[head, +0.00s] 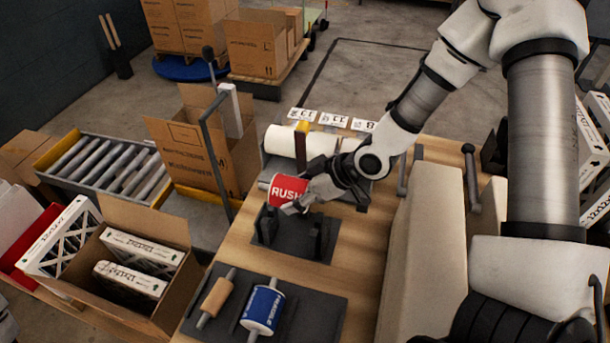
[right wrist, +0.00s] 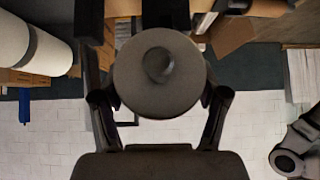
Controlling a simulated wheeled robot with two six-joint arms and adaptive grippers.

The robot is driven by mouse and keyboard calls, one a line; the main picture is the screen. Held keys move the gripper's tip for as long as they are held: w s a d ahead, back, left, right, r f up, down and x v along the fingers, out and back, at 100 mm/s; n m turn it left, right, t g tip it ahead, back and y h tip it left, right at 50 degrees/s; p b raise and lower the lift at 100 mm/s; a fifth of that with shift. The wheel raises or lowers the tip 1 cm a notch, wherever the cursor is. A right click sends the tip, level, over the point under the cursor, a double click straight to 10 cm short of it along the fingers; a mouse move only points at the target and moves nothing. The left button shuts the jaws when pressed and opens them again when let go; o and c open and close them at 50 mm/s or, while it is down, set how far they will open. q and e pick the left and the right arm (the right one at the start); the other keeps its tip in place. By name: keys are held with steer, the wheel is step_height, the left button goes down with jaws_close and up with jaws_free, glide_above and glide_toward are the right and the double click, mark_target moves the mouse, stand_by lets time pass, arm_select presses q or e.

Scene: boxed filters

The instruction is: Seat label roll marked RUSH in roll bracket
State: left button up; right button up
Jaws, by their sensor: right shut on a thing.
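The red label roll marked RUSH (head: 287,190) is held in my right gripper (head: 306,200), which is shut on it. The roll is above the far part of the roll bracket (head: 318,240), a dark base with upright posts on the wooden bench. The roll looks apart from the posts, though the exact gap is hard to judge. In the right wrist view the roll's round end (right wrist: 160,75) sits between the two fingers of my right gripper (right wrist: 160,100). My left gripper is not in view.
A blue roll (head: 263,308) and a brown core (head: 216,297) lie on a dark mat at the bench front. A white roll (head: 283,141) lies behind the held roll. An open carton of filters (head: 170,226) stands left of the bench. A long beige block (head: 425,240) is on the right.

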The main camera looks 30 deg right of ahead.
steer(key=shift+s+a+r, duration=0.55)
steer(key=shift+s+a, duration=0.2)
steer(key=shift+s+d, duration=0.1)
steer(key=shift+s, duration=0.05)
steer(key=f, duration=0.1)
steer(key=w+d+f+b, duration=0.1)
steer(key=shift+d+f, duration=0.15)
steer(key=shift+f, duration=0.25)
steer(key=f+b, duration=0.1)
steer(key=a+f+b, duration=0.1)
steer(key=shift+s+f+b, duration=0.2)
steer(key=shift+f+b, duration=0.05)
steer(key=shift+b, duration=0.1)
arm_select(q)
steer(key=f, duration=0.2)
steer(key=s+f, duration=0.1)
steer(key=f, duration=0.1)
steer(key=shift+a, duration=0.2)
arm_select(e)
steer(key=shift+w+d+f, duration=0.15)
steer(key=shift+d+f, duration=0.1)
steer(key=shift+f, duration=0.3)
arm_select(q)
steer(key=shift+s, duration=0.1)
arm_select(e)
steer(key=shift+a+r, duration=0.1)
